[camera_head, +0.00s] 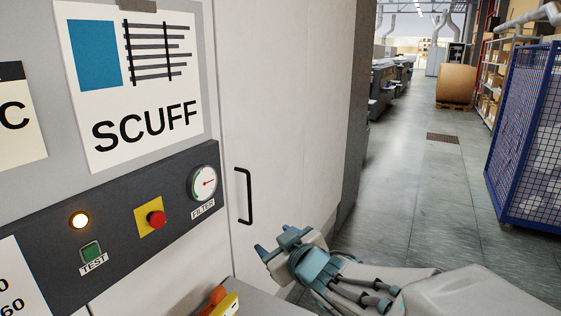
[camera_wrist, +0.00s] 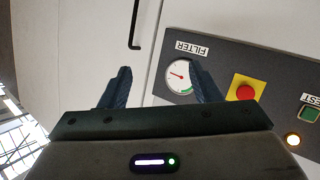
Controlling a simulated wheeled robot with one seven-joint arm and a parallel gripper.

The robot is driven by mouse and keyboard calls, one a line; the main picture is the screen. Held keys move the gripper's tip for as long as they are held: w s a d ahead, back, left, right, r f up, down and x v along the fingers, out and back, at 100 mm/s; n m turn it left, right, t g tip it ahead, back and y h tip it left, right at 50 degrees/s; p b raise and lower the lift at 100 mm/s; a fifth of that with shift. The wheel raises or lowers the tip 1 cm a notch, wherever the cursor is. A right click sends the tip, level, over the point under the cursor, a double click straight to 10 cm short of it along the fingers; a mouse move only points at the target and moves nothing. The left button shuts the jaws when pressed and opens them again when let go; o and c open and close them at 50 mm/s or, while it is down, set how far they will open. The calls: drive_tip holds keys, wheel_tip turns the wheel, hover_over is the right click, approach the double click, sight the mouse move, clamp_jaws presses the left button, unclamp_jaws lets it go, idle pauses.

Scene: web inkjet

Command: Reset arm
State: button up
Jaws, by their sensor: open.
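My gripper (camera_head: 275,246) is in the lower middle of the head view, in front of the pale machine cabinet, with my arm reaching in from the lower right. In the wrist view my gripper (camera_wrist: 162,82) shows two dark fingers spread wide apart with nothing between them. Beyond the fingers are the cabinet front and the dark control panel (camera_head: 122,228). The panel also shows in the wrist view (camera_wrist: 222,62), with part of it hidden behind the right finger.
The panel carries a FILTER gauge (camera_head: 203,183), a red button (camera_head: 156,218), a green TEST button (camera_head: 91,251) and a lit amber lamp (camera_head: 79,220). A black door handle (camera_head: 246,196) juts out near my gripper. A blue mesh cage (camera_head: 525,135) stands right; the aisle floor (camera_head: 415,190) is clear.

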drive_tip(key=s+d+f+m+g+h, duration=0.1)
drive_tip(key=s+d+f+m+h, duration=0.2)
drive_tip(key=d, duration=0.4)
drive_tip(key=s+d+f+m+g+h, duration=0.1)
drive_tip(key=d+m+h, duration=0.2)
drive_tip(key=d+h, duration=0.25)
drive_tip(key=s+d+f+m+g, duration=0.1)
drive_tip(key=s+d+f+g, duration=0.1)
drive_tip(key=s+g, duration=0.2)
drive_tip(key=s+d+f+m+g+y, duration=0.1)
drive_tip(key=s+d+f+m+g, duration=0.1)
drive_tip(key=s, duration=0.9)
drive_tip(key=shift+d+g, duration=0.25)
drive_tip(key=shift+g, duration=0.65)
drive_tip(key=shift+f, duration=0.1)
drive_tip(key=c, duration=0.5)
drive_tip(key=shift+o, duration=0.2)
drive_tip(key=shift+a, duration=0.1)
